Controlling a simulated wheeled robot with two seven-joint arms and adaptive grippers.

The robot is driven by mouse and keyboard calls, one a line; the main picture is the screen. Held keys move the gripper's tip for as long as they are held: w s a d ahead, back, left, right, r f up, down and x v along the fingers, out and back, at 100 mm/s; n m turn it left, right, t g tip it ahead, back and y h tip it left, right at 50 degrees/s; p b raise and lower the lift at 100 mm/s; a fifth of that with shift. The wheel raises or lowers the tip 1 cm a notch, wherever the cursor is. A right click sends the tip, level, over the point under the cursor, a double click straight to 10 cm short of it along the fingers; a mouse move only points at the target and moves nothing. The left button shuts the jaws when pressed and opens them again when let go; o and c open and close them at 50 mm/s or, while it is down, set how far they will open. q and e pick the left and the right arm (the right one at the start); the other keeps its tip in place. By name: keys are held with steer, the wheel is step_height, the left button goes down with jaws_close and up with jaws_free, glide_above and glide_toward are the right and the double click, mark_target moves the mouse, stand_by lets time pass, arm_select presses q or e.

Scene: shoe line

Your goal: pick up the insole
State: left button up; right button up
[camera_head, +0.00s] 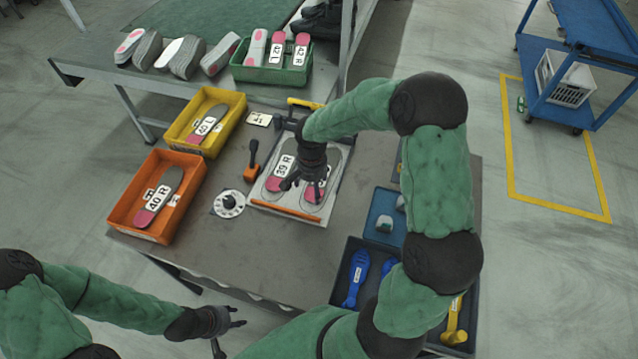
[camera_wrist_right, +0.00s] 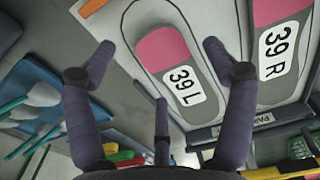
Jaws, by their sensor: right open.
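Two grey insoles with pink heels lie side by side on a white outlined board (camera_head: 262,198). The 39 R insole (camera_head: 284,162) is on the left in the head view; the 39 L insole (camera_head: 314,192) is partly hidden by my right gripper (camera_head: 312,190). The right wrist view shows the 39 L insole (camera_wrist_right: 168,52) beyond the open fingers of the gripper (camera_wrist_right: 158,62), and the 39 R insole (camera_wrist_right: 275,45) to its right. The right gripper is empty above the board. My left gripper (camera_head: 232,338) is open and empty at the bottom, off the table.
A green bin (camera_head: 240,73) holds several insoles. A dial (camera_head: 229,204) and an orange-handled tool (camera_head: 252,160) stand left of the board. A dark tray (camera_head: 345,268) holds blue tools.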

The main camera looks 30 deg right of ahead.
mark_target(313, 196)
step_height(313, 196, down, 4)
steer(key=shift+f+b, duration=0.1)
steer(key=shift+b, duration=0.6)
steer(key=c, duration=0.9)
steer(key=shift+c, duration=0.7)
steer(key=shift+s, duration=0.1)
